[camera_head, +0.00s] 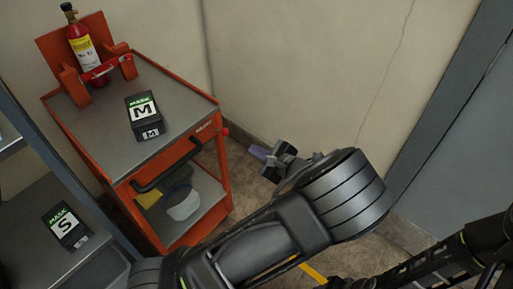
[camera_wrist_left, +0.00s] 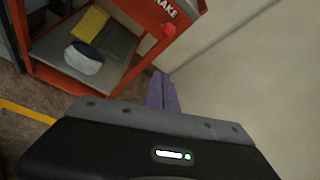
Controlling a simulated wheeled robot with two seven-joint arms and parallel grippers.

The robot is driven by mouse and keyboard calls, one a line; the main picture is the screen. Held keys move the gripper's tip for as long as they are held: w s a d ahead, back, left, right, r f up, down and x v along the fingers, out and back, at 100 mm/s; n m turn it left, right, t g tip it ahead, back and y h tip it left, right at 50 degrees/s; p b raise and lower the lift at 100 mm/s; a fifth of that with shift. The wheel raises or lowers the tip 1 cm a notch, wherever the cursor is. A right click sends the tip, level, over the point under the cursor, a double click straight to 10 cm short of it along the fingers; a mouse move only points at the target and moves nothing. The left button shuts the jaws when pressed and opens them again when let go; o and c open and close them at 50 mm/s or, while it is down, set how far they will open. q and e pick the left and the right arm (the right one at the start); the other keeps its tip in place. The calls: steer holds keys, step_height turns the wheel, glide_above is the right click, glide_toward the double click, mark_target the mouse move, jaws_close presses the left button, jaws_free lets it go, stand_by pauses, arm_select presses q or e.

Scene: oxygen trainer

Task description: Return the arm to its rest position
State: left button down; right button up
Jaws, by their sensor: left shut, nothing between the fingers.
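My left gripper (camera_head: 264,154) is in the head view, to the right of the orange cart (camera_head: 229,194) and apart from it. Its arm comes in from the bottom left and bends at a large grey joint. In the left wrist view its purple-grey fingers (camera_wrist_left: 162,93) are together with nothing between them. They point toward the floor and the wall's foot. Another dark arm shows at the lower right of the head view; its gripper is out of frame.
A red cylinder (camera_head: 86,46) stands in a holder on the cart top, with a mask M box (camera_head: 143,116) beside it. A mask S box (camera_head: 65,226) lies on the left shelf. Yellow and white items (camera_wrist_left: 85,58) rest on the cart's lower shelf. A wall is behind.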

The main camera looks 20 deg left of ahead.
arm_select(q)
steer(key=s+d+f+n+g+h+p, duration=0.1)
steer(key=s+d+f+n+g+h, duration=0.2)
steer(key=s+f, duration=0.75)
steer(key=s+d+f+n+g+h+p, duration=0.15)
steer(key=s+f+n+g+h, duration=0.3)
steer(key=s+f, duration=0.55)
steer(key=s+d+r+n+t+h, duration=0.1)
steer(key=s+d+n+h, duration=0.1)
steer(key=d+n+h, duration=0.2)
steer(key=s+d+r+n+t+h, duration=0.1)
steer(key=s+d+r+n+h, duration=0.1)
steer(key=d+n+h, duration=0.2)
steer(key=d+n, duration=0.3)
steer(key=d, duration=0.2)
steer(key=shift+s+d+r+p, duration=0.25)
steer(key=shift+s+d+p, duration=0.1)
steer(key=shift+s+p, duration=0.05)
steer(key=shift+n+t+h, duration=0.25)
